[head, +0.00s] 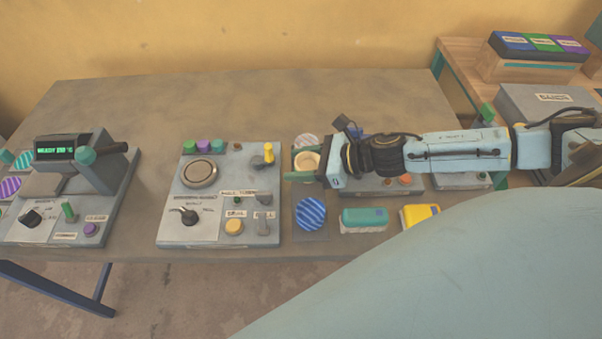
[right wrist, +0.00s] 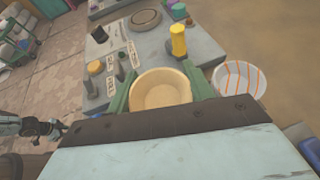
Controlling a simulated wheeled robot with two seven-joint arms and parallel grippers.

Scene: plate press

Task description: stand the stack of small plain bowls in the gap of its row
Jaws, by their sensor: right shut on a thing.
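The small plain bowls (head: 307,161) are cream-coloured and show as one round rim in the head view. In the right wrist view the cream bowl (right wrist: 161,91) sits between the two green fingers of my right gripper (head: 302,176), which is shut on it. The row lies on a dark strip (head: 309,236). A pale striped bowl (head: 305,141) is at its far end and a blue striped bowl (head: 311,213) at its near end. The plain bowls are between them. I cannot tell whether they touch the strip.
A grey control panel (head: 217,215) with knobs and a yellow lever stands just left of the row. A teal-and-white block (head: 364,219) and a yellow block (head: 419,214) lie to the right. A press-like machine (head: 90,170) stands at far left. The table's back is clear.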

